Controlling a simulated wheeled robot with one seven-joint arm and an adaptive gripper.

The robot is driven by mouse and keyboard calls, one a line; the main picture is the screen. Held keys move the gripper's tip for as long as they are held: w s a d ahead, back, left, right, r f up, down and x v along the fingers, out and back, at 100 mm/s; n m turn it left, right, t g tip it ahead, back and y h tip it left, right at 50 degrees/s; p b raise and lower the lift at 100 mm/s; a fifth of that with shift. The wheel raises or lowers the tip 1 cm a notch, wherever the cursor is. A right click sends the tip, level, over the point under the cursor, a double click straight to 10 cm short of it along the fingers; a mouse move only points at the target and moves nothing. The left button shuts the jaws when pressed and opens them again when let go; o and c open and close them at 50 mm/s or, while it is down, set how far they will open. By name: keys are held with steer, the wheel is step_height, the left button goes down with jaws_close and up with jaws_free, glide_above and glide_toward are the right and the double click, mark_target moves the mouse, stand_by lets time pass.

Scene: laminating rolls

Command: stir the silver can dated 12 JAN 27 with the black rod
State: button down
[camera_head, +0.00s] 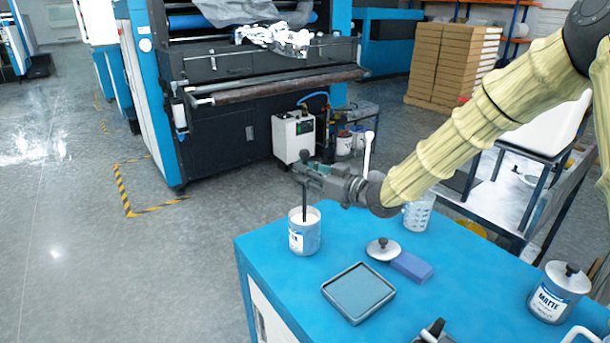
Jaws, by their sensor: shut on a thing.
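A silver can (304,240) with a white and blue label stands upright and open on the blue table, near its far left corner. Pale content shows at its mouth; the date on its label is too small to read. My gripper (304,171) is above the can, shut on the upper part of the black rod (305,202). The rod hangs nearly upright with its lower end inside the can mouth; its tip is hidden. A lid with a dark knob (383,248) lies on the table to the right of the can.
On the blue table (275,270) are a grey tray (338,306), a blue block (414,266), a clear measuring cup (418,215) and a lidded can marked MATTE (551,304). A dark object (434,331) shows at the bottom edge. The table left of the tray is clear.

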steer(key=shift+r+p, duration=2.25)
steer(key=shift+r, duration=2)
steer(key=shift+r+p, duration=1.15)
steer(key=shift+r, duration=0.85)
